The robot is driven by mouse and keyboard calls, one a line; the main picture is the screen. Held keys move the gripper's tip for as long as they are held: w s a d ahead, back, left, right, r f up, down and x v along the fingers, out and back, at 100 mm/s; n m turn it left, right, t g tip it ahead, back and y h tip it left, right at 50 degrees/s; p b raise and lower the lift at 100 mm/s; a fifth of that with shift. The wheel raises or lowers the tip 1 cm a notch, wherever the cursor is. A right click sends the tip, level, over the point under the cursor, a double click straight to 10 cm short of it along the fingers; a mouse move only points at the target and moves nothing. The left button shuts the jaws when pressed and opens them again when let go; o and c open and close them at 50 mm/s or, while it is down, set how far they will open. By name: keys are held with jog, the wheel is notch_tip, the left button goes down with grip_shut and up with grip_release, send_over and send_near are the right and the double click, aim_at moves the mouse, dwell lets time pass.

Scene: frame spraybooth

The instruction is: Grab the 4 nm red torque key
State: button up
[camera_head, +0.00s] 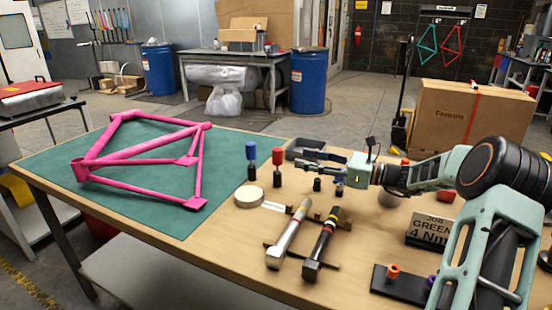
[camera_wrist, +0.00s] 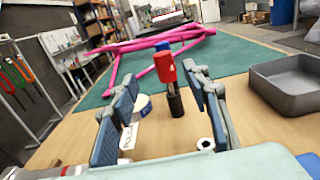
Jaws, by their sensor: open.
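The red-topped torque key (camera_head: 277,160) stands upright on the wooden table, with a black lower body. In the wrist view the red key (camera_wrist: 165,68) appears in the gap between my fingers, just beyond their tips. My gripper (camera_head: 300,161) is open and empty, pointing left just right of the key; its fingers also show in the wrist view (camera_wrist: 160,85). A blue-topped key (camera_head: 251,151) stands close behind the red one to the left, mostly hidden in the wrist view. No 4 Nm marking is legible on the red key.
A grey tray (camera_wrist: 285,80) lies right of the fingers in the wrist view. A tape roll (camera_head: 249,196) and two torque wrenches (camera_head: 290,235) lie nearby. A pink frame (camera_head: 150,150) rests on a green mat (camera_head: 65,150). A sign (camera_head: 430,231) reads "JOB GREEN 4 Nm".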

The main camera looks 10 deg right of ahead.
aim_at(277, 153)
jog(key=x, duration=0.4)
jog(key=shift+a+f, duration=0.1)
jog(key=x, duration=0.3)
jog(key=b+x, duration=0.1)
jog(key=x, duration=0.2)
jog(key=shift+w+d+f+b, duration=0.15)
jog(key=shift+w+d+b, duration=0.1)
jog(key=shift+w+b, duration=0.05)
jog(key=shift+c, duration=0.2)
grip_shut()
